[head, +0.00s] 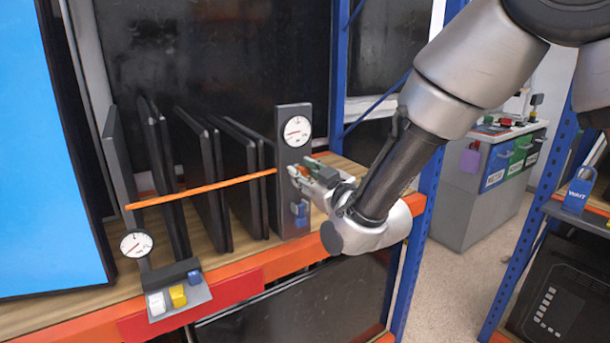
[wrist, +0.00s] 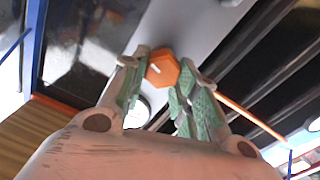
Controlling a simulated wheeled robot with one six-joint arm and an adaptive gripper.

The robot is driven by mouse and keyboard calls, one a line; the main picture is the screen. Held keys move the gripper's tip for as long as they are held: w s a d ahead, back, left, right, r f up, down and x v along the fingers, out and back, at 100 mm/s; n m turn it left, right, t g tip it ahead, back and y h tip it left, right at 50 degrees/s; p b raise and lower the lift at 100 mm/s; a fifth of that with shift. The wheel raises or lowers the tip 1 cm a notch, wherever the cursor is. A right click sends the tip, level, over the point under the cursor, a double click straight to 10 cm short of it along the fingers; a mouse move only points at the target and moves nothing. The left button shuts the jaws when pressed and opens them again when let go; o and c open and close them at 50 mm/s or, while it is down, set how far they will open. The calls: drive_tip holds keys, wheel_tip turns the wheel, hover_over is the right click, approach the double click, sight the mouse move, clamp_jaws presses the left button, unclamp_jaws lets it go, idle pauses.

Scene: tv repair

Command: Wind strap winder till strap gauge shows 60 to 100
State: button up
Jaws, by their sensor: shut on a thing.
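The strap winder shows in the wrist view as an orange six-sided knob (wrist: 163,69) with a pale mark on its face. It sits on a grey post (head: 292,215). My gripper (head: 298,172), also in the wrist view (wrist: 161,66), is shut on this knob, one green-padded finger on each side. In the head view the fingers hide most of it. An orange strap (head: 205,188) runs from the post leftward across the panels. A round white gauge (head: 297,131) sits high on the post, its needle pointing left. Its numbers are too small to read.
Several dark flat panels (head: 205,180) stand upright on the wooden shelf behind the strap. A second dial (head: 136,243) stands at the left, above a small tray (head: 183,299) with coloured blocks. A blue rack upright (head: 419,230) is close to my arm's right.

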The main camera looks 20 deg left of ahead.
drive_tip(key=m, duration=0.5)
drive_tip(key=shift+w+d+m, duration=0.15)
drive_tip(key=shift+w+m, duration=0.05)
drive_tip(key=shift+m, duration=0.1)
drive_tip(key=shift+w+d+f+m, duration=0.1)
drive_tip(key=shift+m, duration=2.1)
drive_tip(key=o, duration=1)
drive_tip(key=v, duration=0.7)
drive_tip(key=shift+d, duration=0.25)
